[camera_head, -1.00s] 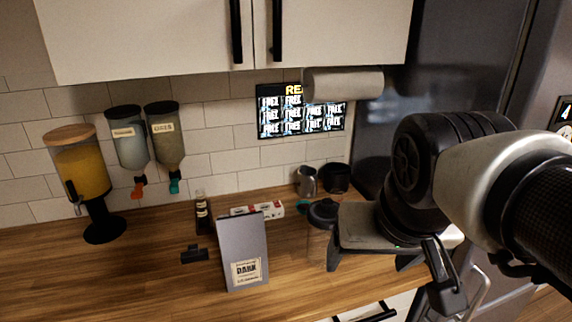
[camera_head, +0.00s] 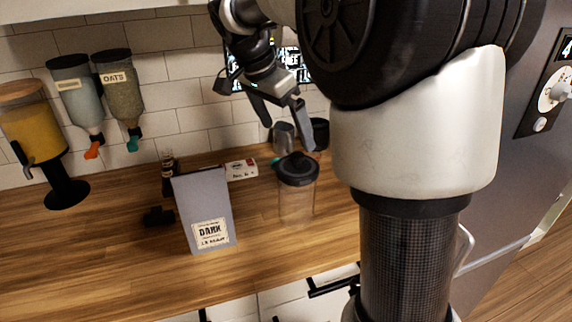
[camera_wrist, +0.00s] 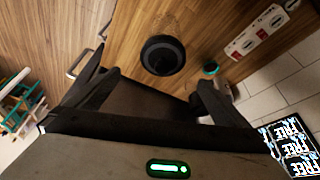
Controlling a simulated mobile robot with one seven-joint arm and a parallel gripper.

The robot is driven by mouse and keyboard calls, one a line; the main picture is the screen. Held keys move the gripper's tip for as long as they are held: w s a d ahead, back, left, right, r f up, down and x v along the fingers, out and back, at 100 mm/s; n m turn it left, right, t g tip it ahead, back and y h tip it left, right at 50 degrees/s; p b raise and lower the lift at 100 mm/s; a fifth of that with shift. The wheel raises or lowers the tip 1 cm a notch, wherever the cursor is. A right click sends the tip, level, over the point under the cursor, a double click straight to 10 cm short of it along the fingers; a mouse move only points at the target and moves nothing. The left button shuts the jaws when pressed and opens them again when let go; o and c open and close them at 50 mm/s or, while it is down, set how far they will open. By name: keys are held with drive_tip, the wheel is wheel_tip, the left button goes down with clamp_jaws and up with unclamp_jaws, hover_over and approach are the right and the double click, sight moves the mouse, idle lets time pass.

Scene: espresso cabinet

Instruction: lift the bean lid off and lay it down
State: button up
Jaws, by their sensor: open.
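The bean lid (camera_head: 297,168) is round and black with a raised knob, and sits on a clear canister (camera_head: 296,203) on the wooden counter. My gripper (camera_head: 287,133) is open and empty. In the head view its fingers point down, showing above and slightly behind the lid. In the wrist view the lid (camera_wrist: 163,55) appears as a dark disc between and beyond the fingertips of my gripper (camera_wrist: 152,68), with no contact visible. The canister body is mostly hidden under the lid in that view.
A grey bag labelled DARK (camera_head: 205,210) stands left of the canister. A metal cup (camera_head: 284,137) and a black cup (camera_head: 319,134) stand near the wall. The front left counter is bare.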

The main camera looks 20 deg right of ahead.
sight(296, 155)
drive_tip(key=x, duration=0.6)
drive_tip(key=shift+d+f, duration=0.1)
drive_tip(key=shift+f, duration=0.1)
drive_tip(key=shift+w+x, duration=0.15)
drive_tip(key=shift+x, duration=1.3)
drive_tip(key=shift+w+x, duration=0.15)
drive_tip(key=shift+x, duration=1.35)
drive_tip(key=shift+r, duration=0.1)
drive_tip(key=shift+c, duration=0.4)
drive_tip(key=c, duration=0.9)
